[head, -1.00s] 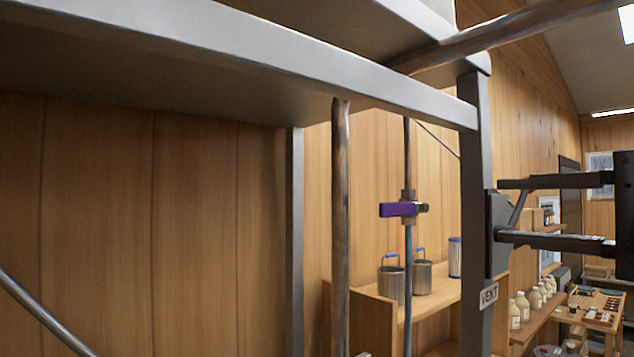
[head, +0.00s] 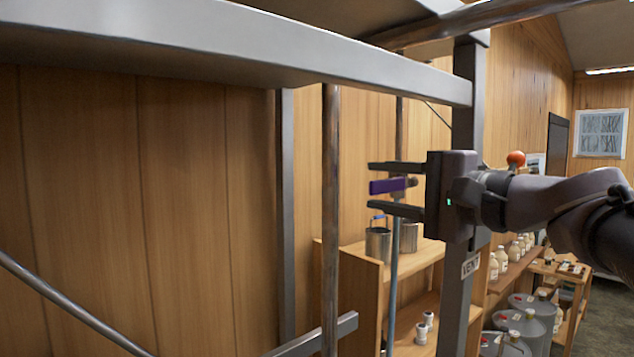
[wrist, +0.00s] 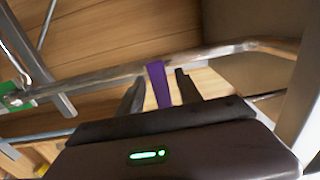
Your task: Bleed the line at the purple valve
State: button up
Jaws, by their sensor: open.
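The purple valve (head: 388,186) has a flat purple handle sticking out to the left from a thin vertical pipe (head: 395,265) in the head view. My gripper (head: 383,188) is open, with one finger above the handle and one below it in that picture. In the wrist view the purple handle (wrist: 158,84) shows between the two fingertips of my gripper (wrist: 160,88). I cannot tell whether either finger touches it. The valve body is partly hidden behind my gripper.
A grey post with a "VENT" label (head: 470,265) stands just right of the pipe, close to my gripper. A brown pipe (head: 330,220) stands to the left. Metal cans (head: 378,244) sit on a wooden shelf behind. A grey beam (head: 240,60) crosses above.

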grip_shut()
dwell(1.3)
